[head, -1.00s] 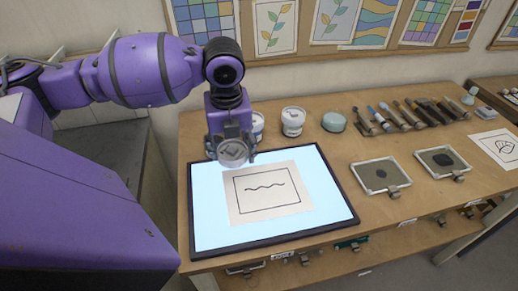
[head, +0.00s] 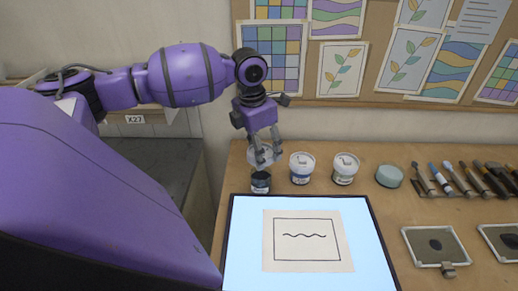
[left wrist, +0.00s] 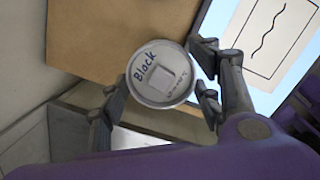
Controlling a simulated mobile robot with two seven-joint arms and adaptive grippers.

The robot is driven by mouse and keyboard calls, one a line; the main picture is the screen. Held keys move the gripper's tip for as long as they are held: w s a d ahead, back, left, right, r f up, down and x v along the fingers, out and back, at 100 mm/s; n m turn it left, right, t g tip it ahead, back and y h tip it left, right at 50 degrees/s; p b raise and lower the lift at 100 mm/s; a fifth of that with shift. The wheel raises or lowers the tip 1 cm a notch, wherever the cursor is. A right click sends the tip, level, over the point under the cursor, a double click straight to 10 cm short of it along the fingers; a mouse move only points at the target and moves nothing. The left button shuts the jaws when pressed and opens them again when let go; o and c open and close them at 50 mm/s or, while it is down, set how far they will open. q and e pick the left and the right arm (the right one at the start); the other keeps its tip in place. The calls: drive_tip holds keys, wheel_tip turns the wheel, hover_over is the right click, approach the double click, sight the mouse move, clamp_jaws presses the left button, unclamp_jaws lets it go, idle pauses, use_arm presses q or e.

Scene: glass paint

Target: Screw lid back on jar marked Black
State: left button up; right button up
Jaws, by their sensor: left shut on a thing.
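My left gripper (head: 265,155) is shut on a round pale lid (head: 259,159). In the left wrist view the lid (left wrist: 146,95) lies between the fingers and its top reads "Black". An open jar with dark contents (head: 260,183) stands on the bench, behind the left end of the light panel. The lid is just above this jar; whether they touch I cannot tell. In the left wrist view the lid hides the jar. My right gripper is not in view.
Two white lidded jars (head: 302,168) (head: 345,169) stand close to the right of the dark jar. A pale green round thing (head: 389,176) and several tools (head: 462,179) lie further right. The lit panel (head: 240,240) with a drawing (head: 308,257) is in front.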

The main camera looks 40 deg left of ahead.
use_arm(q)
drive_tip(key=n, duration=0.2)
drive_tip(key=f+n, duration=0.1)
drive_tip(key=n, duration=0.1)
drive_tip(key=shift+f+n+y+b, duration=0.1)
drive_tip(key=shift+n+y+b, duration=0.2)
drive_tip(key=shift+n+b, duration=0.1)
drive_tip(key=n, duration=0.2)
drive_tip(key=f+n+b, duration=0.1)
drive_tip(key=n, duration=0.2)
drive_tip(key=shift+d+n+y, duration=0.1)
drive_tip(key=shift+n+y, duration=0.2)
drive_tip(key=shift+f+n+b, duration=0.25)
drive_tip(key=shift+n+b, duration=0.15)
drive_tip(key=shift+n, duration=0.2)
drive_tip(key=shift+f, duration=1.2)
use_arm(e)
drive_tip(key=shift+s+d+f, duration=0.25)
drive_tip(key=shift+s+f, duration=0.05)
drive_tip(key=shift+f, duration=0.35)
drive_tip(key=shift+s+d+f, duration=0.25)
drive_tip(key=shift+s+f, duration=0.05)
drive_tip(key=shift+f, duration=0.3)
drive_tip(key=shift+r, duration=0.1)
